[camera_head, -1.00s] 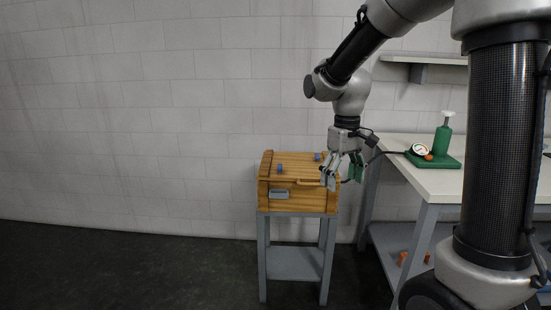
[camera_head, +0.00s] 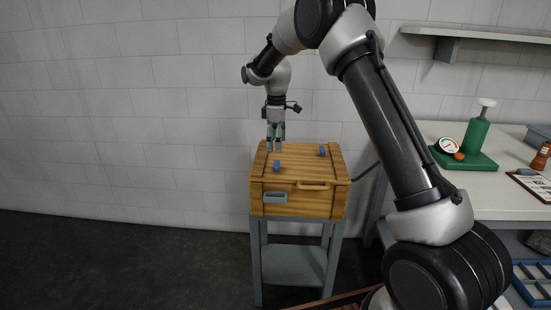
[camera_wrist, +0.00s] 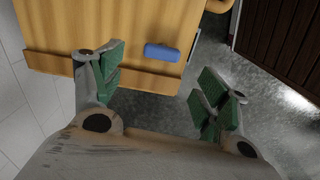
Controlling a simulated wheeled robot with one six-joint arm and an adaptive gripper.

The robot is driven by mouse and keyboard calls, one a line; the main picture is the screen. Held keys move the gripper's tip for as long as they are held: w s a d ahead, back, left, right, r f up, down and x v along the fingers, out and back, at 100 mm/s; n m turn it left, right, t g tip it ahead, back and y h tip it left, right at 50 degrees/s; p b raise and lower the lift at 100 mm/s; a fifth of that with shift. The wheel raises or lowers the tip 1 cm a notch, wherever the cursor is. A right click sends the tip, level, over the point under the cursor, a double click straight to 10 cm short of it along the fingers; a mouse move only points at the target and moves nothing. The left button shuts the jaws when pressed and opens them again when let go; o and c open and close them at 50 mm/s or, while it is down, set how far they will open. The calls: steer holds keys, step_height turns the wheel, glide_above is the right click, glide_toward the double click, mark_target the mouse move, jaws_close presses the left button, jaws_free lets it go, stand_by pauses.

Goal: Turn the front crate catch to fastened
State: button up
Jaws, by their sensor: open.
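The wooden crate (camera_head: 310,170) stands on a grey stand. Two blue catches show on its top: the front one (camera_head: 277,166) at the left and another (camera_head: 322,150) farther back at the right. Both are too small in the head view to read their setting. My gripper (camera_head: 274,146) points down over the back left part of the crate, behind the front catch and apart from it. In the wrist view my gripper (camera_wrist: 160,82) is open and empty, with green pads spread. One blue catch (camera_wrist: 162,52) lies near the crate's edge there; I cannot tell which one.
A grey label holder (camera_head: 275,197) and a wooden handle (camera_head: 312,186) are on the crate's front. The wall is close behind the crate. Floor at the left is clear.

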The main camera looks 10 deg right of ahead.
mark_target(277, 163)
steer(key=shift+s+n, duration=0.15)
steer(key=shift+n, duration=0.25)
steer(key=shift+f, duration=0.4)
step_height(277, 163, down, 7)
steer(key=c, duration=1)
